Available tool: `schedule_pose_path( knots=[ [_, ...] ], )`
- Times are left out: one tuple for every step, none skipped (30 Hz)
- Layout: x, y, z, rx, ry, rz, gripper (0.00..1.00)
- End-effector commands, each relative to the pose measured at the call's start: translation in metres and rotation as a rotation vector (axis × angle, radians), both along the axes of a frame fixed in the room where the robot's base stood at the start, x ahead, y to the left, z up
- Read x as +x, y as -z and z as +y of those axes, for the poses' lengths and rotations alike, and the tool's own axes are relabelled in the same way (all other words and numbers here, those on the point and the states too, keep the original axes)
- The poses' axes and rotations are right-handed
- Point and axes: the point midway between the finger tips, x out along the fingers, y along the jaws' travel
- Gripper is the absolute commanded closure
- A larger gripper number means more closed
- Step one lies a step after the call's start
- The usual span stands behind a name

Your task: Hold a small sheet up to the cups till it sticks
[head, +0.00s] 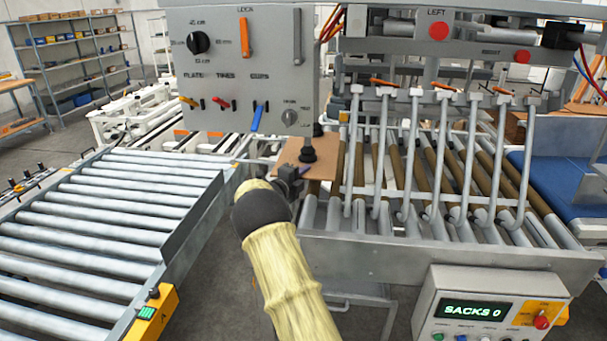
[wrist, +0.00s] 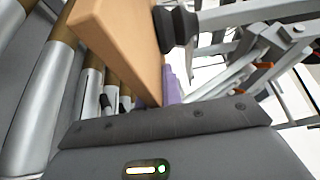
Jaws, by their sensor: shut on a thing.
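A small brown sheet (head: 290,150) is in my gripper (head: 297,178), just below the grey control panel in the head view. The gripper appears closed on the sheet's near edge; the fingers are partly hidden by my wrist. Other cups are not clearly visible.
The grey control panel (head: 240,60) with levers and knobs stands behind the sheet. Curved metal tines (head: 415,150) hang close on the right above brown and grey rollers. A roller conveyor (head: 110,205) lies left. A box reading "SACKS 0" (head: 490,308) is at lower right.

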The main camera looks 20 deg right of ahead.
Motion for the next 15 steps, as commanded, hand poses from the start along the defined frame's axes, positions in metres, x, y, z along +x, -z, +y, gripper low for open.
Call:
schedule_pose_path(
  knots=[
    [0.0000, -0.0008, -0.0001, -0.001, 0.000, -0.002, 1.00],
    [0.0000, -0.0008, -0.0001, -0.001, 0.000, -0.002, 0.91],
    [0.0000, -0.0008, -0.0001, -0.001, 0.000, -0.002, 0.83],
    [0.0000, -0.0008, -0.0001, -0.001, 0.000, -0.002, 0.77],
    [0.0000, -0.0007, -0.0001, 0.000, 0.000, -0.001, 0.71],
    [0.0000, -0.0007, -0.0001, 0.000, 0.000, -0.001, 0.67],
    [0.0000, -0.0006, -0.0001, 0.000, 0.000, -0.001, 0.67],
    [0.0000, -0.0005, -0.0001, -0.001, 0.000, 0.000, 0.67],
    [0.0000, -0.0005, -0.0001, -0.001, 0.000, 0.000, 0.67],
    [0.0000, -0.0004, 0.0000, -0.001, 0.000, 0.000, 0.67],
    [0.0000, -0.0004, 0.0000, -0.001, 0.000, 0.000, 0.67],
    [0.0000, 0.0005, 0.0001, 0.000, 0.000, 0.001, 0.67],
    [0.0000, 0.0005, 0.0001, 0.000, 0.000, 0.001, 0.67],
    [-0.0001, 0.0006, 0.0004, 0.000, 0.000, 0.001, 0.67],
    [-0.0005, 0.0007, 0.0012, 0.000, 0.000, 0.001, 0.67]
  ],
)
